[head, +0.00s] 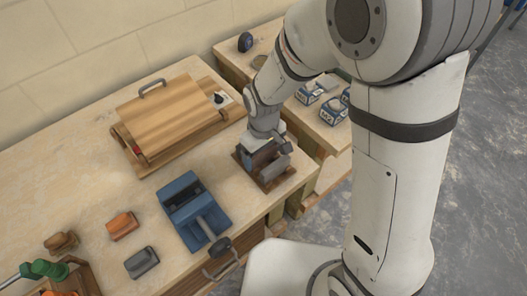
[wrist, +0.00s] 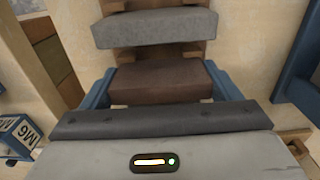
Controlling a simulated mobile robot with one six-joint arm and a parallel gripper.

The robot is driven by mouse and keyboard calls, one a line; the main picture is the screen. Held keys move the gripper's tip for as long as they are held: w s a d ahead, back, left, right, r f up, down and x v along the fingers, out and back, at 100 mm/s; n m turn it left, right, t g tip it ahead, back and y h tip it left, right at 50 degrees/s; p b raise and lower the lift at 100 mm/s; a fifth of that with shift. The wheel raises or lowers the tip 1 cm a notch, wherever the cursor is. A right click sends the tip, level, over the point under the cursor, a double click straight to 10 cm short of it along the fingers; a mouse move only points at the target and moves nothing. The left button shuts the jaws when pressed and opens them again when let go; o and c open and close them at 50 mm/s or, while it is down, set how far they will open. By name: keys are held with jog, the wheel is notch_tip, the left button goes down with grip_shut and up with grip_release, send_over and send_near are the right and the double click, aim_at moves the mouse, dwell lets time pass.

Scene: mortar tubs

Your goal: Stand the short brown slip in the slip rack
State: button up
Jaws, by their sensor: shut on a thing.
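My gripper (head: 261,146) is over the wooden slip rack (head: 284,183) near the right end of the bench. In the wrist view my gripper (wrist: 161,88) has its blue fingers shut on the short brown slip (wrist: 160,82), one at each end. A grey slip (wrist: 155,28) sits in the rack (wrist: 128,52), just beyond the brown slip and apart from it. The grey slip also shows in the head view (head: 276,167). The brown slip's lower edge is hidden by my gripper, so I cannot tell whether it touches the rack floor.
A blue vise (head: 190,200) stands left of the rack. A wooden lidded box (head: 165,112) lies behind it. Brown (head: 61,242), orange (head: 122,225) and grey (head: 141,262) blocks lie at the front left. Small blue-and-white boxes (head: 333,112) stand on the farther bench.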

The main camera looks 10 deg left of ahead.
jog(key=shift+f, duration=0.3)
jog(key=o, duration=1)
jog(key=shift+c, duration=0.2)
jog(key=shift+r, duration=0.15)
jog(key=shift+r+p, duration=2.4)
jog(key=shift+r, duration=1)
